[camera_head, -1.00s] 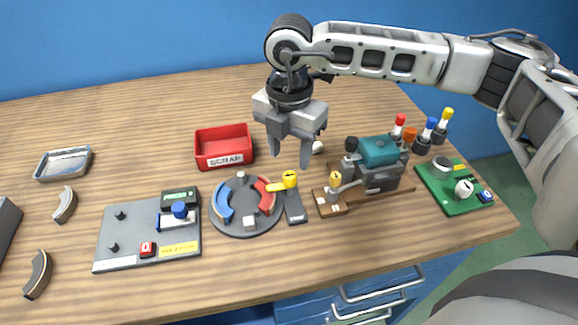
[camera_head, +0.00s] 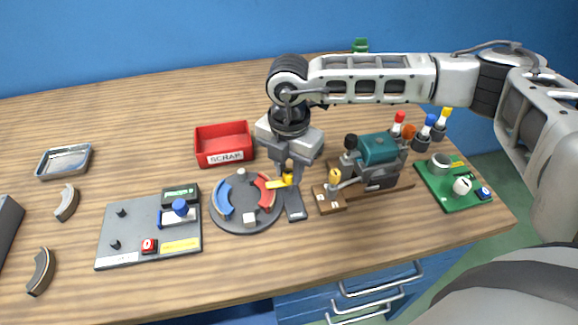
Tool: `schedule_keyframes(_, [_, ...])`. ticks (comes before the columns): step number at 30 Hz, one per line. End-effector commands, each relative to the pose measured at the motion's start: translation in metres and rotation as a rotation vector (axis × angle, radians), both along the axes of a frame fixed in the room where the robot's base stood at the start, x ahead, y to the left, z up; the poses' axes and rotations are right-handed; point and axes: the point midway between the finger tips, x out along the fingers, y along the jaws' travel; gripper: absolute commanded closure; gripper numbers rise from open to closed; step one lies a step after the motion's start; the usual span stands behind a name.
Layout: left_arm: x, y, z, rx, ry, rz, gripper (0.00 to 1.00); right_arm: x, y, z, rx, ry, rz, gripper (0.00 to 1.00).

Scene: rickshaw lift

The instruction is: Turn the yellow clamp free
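The yellow clamp (camera_head: 277,184) lies at the right edge of a round dark grey plate (camera_head: 240,224), its arm reaching over the red curved piece (camera_head: 263,196). Its knob end sits by a dark grey block (camera_head: 294,206). My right gripper (camera_head: 287,177) points down at the clamp's knob, with its fingers around or just in front of it. The fingers look close together and partly hide the knob; I cannot tell whether they grip it. A blue curved piece (camera_head: 223,200) lies on the plate's left side. My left gripper is not in view.
A red SCRAP bin (camera_head: 224,157) stands behind the plate. A teal machine (camera_head: 379,150) on a wooden base is close right of my gripper. A grey board (camera_head: 125,248) lies left, a green board (camera_head: 448,198) far right.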

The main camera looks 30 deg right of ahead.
Motion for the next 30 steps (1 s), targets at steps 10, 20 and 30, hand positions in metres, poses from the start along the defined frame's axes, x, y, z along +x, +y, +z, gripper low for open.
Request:
schedule_keyframes(10, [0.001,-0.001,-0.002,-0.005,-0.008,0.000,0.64,0.000,0.000,-0.001,0.000,0.000,0.073,0.98])
schedule_keyframes(20, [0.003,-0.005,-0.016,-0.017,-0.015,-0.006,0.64,0.000,0.000,-0.003,0.001,-0.002,0.327,0.98])
schedule_keyframes(30, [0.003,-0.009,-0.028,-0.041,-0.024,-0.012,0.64,0.000,0.000,-0.003,0.002,-0.003,0.651,0.98])
